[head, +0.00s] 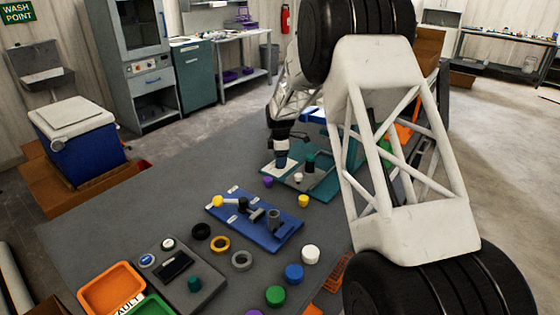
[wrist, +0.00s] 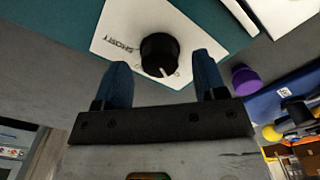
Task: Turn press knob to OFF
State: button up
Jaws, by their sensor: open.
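The black press knob (wrist: 160,55) sits on a white label plate (wrist: 118,28) fixed to a teal base. A white pointer mark on the knob faces the bottom of the wrist view. The word SHORT reads to its left; a partly covered mark lies at its lower right. My gripper (wrist: 160,72) is open, with one blue finger on each side of the knob in this view. I cannot tell whether the fingers touch it. In the head view my gripper (head: 282,148) is over the teal press base (head: 318,190), and it hides the knob.
A purple cap (head: 267,182) and a yellow cap (head: 303,201) lie close to the teal base. A blue fixture board (head: 280,238) lies in front of it. Several loose rings and caps, a grey control box (head: 205,290) and an orange tray (head: 112,290) are nearer.

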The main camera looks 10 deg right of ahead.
jog(key=shift+r, duration=3.15)
jog(key=shift+s+r, duration=0.3)
jog(key=shift+r, duration=0.15)
jog(key=s+d+r+m, duration=0.1)
jog(key=s+r+m, duration=0.2)
jog(key=s+r, duration=0.45)
jog(key=s+d+r+m+t, duration=0.1)
jog(key=s+r+m, duration=0.25)
jog(key=s, duration=0.75)
jog(key=s+d+r+m, duration=0.1)
jog(key=s+r+m, duration=0.2)
jog(key=s+r, duration=0.5)
jog(key=s+d+f+m, duration=0.1)
jog(key=s+m, duration=0.3)
jog(key=s, duration=1.3)
jog(key=s+d+f+m+t, duration=0.1)
jog(key=s+f+m, duration=0.2)
jog(key=s, duration=1.3)
jog(key=shift+s+m+t, duration=0.3)
jog(key=shift+s+m, duration=0.05)
jog(key=shift+m, duration=0.6)
